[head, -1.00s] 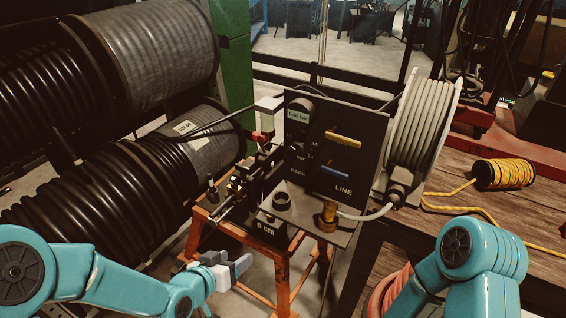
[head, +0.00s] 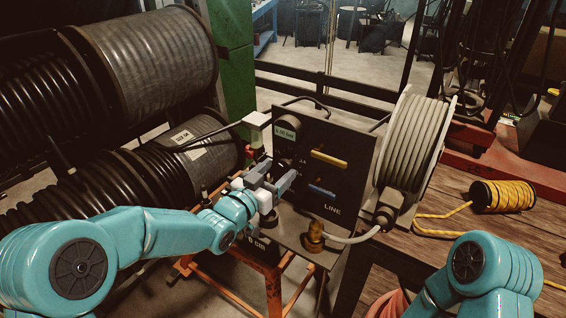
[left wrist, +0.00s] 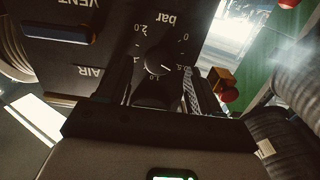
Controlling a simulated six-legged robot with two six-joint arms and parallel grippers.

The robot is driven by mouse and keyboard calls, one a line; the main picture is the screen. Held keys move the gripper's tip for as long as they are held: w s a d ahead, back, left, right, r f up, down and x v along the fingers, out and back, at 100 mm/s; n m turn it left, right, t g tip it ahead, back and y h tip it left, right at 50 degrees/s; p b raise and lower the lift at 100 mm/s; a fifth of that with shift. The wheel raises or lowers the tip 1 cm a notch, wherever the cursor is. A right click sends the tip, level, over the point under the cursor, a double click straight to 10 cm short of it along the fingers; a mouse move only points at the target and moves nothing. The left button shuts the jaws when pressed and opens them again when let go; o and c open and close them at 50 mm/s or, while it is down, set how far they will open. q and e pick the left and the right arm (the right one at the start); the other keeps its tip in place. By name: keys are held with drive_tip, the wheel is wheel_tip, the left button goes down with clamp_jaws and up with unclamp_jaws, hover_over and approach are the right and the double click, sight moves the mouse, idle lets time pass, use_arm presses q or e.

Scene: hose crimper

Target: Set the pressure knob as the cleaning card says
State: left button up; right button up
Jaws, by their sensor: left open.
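The pressure knob (left wrist: 158,62) shows in the left wrist view as a dark round knob with a white mark, on a dark panel with a "bar" scale around it. My left gripper (head: 276,178) is open in front of the panel (head: 350,140). In the left wrist view its two fingers (left wrist: 160,88) stand either side of the knob's lower part; I cannot tell whether they touch it. In the head view the gripper hides the knob area. A small pale readout (head: 287,133) sits above; its figures are too small to read surely. I cannot make out the cleaning card. My right gripper is out of view.
A yellow lever (head: 329,160) and a blue lever (head: 321,189) stick out of the panel to the right of my gripper. A brass fitting (head: 313,236) and a grey hose reel (head: 413,140) are close by. Large black hose reels (head: 150,60) fill the left.

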sight(287, 164)
use_arm(q)
drive_tip(key=shift+x, duration=0.95)
drive_tip(key=shift+w+d, duration=0.15)
drive_tip(key=shift+w, duration=0.05)
